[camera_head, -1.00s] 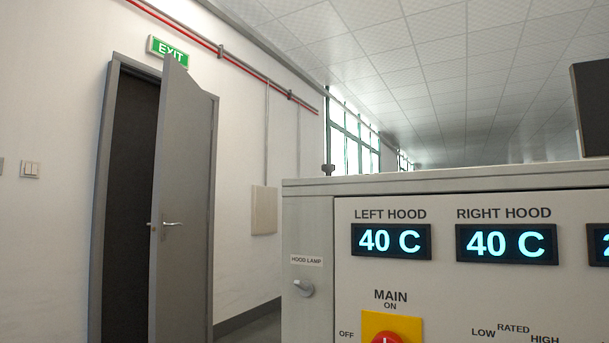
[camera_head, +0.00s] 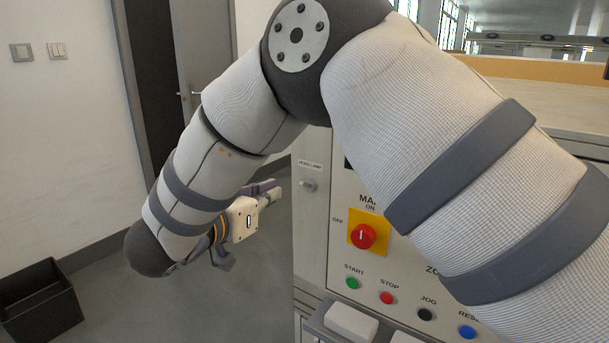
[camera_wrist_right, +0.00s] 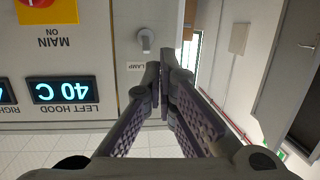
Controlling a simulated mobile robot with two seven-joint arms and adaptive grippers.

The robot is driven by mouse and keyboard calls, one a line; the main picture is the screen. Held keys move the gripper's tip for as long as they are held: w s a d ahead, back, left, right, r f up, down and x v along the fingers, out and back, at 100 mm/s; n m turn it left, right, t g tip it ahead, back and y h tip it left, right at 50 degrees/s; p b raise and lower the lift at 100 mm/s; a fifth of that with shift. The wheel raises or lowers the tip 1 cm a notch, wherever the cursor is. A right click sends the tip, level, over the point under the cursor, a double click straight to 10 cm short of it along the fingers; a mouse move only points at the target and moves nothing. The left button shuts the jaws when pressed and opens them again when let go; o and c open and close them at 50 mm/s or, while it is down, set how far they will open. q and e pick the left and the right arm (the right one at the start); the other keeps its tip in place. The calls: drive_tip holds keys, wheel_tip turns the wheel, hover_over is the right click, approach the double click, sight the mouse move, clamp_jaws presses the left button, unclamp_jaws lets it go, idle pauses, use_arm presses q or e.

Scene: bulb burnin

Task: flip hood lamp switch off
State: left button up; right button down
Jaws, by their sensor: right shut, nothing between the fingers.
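The hood lamp switch (camera_head: 309,185) is a small grey lever on the left side panel of the cabinet, just under its HOOD LAMP label (camera_head: 310,165). In the right wrist view, which is upside down, the switch (camera_wrist_right: 146,40) is just beyond the fingertips. My right gripper (camera_head: 274,192) is shut and empty, pointing toward the panel from the left. In the wrist view its fingers (camera_wrist_right: 160,80) meet and partly cover the label. They look apart from the switch; the exact gap is hard to judge. My left gripper is out of view.
The red main switch (camera_head: 363,236) on its yellow plate is to the right, above the green start button (camera_head: 353,283) and red stop button (camera_head: 387,298). My right arm hides much of the panel. A black bin (camera_head: 40,300) stands at lower left; the floor between is clear.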

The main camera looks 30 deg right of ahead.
sight(313, 168)
drive_tip(key=r, duration=0.1)
drive_tip(key=s+r+m+g, duration=0.1)
drive_tip(key=r+m+g, duration=0.1)
drive_tip(key=r, duration=0.1)
drive_tip(key=shift+s+a+h, duration=0.3)
drive_tip(key=shift+s+a, duration=0.1)
drive_tip(key=shift+d+f, duration=0.1)
drive_tip(key=x, duration=0.9)
drive_tip(key=shift+w+d, duration=0.15)
drive_tip(key=shift+d, duration=0.25)
drive_tip(key=shift+f, duration=0.15)
